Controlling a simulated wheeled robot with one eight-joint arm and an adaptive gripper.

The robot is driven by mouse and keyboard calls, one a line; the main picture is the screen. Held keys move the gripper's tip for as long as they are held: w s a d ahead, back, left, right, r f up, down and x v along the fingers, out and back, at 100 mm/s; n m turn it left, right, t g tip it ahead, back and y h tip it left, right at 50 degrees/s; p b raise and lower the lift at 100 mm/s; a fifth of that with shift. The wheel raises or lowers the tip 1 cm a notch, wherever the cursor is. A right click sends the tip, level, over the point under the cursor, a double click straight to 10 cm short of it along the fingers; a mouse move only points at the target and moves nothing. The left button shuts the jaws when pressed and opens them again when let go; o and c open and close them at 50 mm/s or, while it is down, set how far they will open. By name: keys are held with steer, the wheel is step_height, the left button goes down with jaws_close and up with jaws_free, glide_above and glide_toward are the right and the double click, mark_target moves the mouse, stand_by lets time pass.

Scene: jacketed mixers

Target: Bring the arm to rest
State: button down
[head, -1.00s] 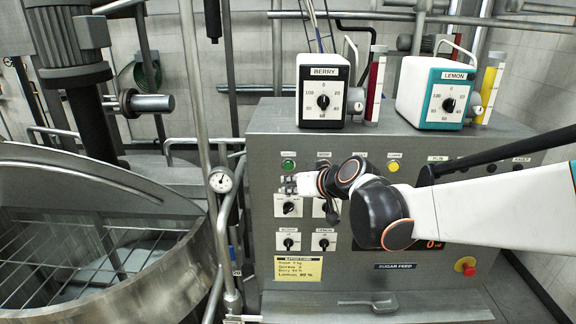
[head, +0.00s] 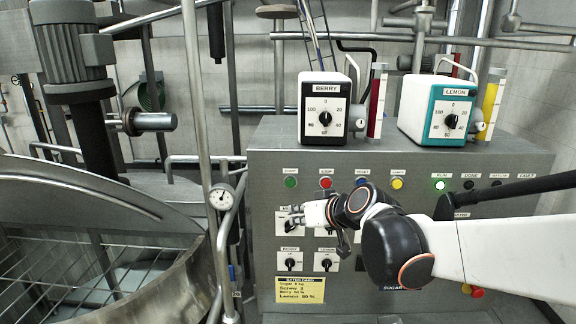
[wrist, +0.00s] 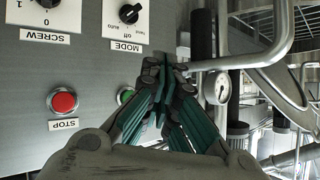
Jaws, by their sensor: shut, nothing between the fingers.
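My gripper (head: 292,218) is shut and empty in front of the left part of the grey control panel (head: 268,250). My arm reaches in from the right and hides part of the panel's middle and lower right. In the wrist view my gripper's dark green fingers (wrist: 163,82) are closed together. They partly cover a green button (wrist: 125,96), and I cannot tell from this view whether they touch the panel. A red STOP button (wrist: 62,102) and the MODE knob (wrist: 130,13) show to their left.
BERRY (head: 324,108) and LEMON (head: 437,108) dosing units stand on top of the panel. The RUN lamp (head: 440,185) is lit green. A pipe with a gauge (head: 221,197) stands left of my gripper, beside the open mixer vessel (head: 178,285). A recipe card (head: 300,289) is below.

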steer(key=s+d+f+m+g+h+b, duration=0.1)
steer(key=s+d+f+h+b, duration=0.1)
steer(key=s+d+f+b, duration=0.3)
steer(key=s+d+f+m+g+h+b, duration=0.1)
steer(key=s+d+f+h+b, duration=0.1)
steer(key=s+d+f+b, duration=0.4)
steer(key=s+d+f+m+h+b, duration=0.2)
steer(key=s+d+f+b, duration=0.4)
steer(key=s+f+b, duration=0.7)
step_height(320, 180, down, 7)
steer(key=s, duration=0.3)
steer(key=shift+d+g+h, duration=0.15)
steer(key=shift+g+h, duration=0.15)
steer(key=shift+g, duration=0.1)
